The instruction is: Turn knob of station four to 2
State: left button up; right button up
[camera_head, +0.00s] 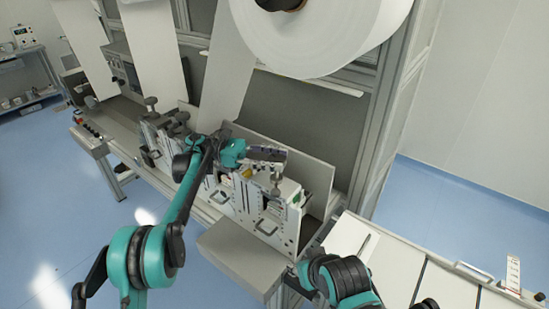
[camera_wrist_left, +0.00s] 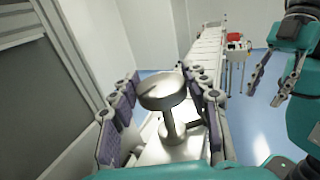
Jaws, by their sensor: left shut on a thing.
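A silver round-headed knob on a thick stem (camera_wrist_left: 163,92) stands between the fingers of my left gripper (camera_wrist_left: 163,112) in the left wrist view. The left gripper is shut on it. In the head view my left gripper (camera_head: 270,155) reaches over the machine's right-hand station (camera_head: 285,220), with a metal knob (camera_head: 277,184) under its tip. Any scale or number on the knob is too small or hidden to read. My right gripper (camera_wrist_left: 273,85) shows at the right of the left wrist view, with its fingers apart and empty.
Other metal knobs (camera_head: 151,102) stand on stations to the left. A large white roll (camera_head: 320,35) and hanging white web (camera_head: 228,75) are above and behind. A grey box (camera_head: 240,255) juts out in front. A pale table (camera_head: 400,265) is at the right; blue floor is open in front.

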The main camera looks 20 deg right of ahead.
pick_arm(q)
jog(key=shift+s+d+f, duration=0.1)
jog(key=shift+d+f, duration=0.05)
jog(key=o, duration=1.2)
jog(key=shift+d, duration=0.15)
jog(key=v, duration=0.7)
jog(key=shift+a, duration=0.25)
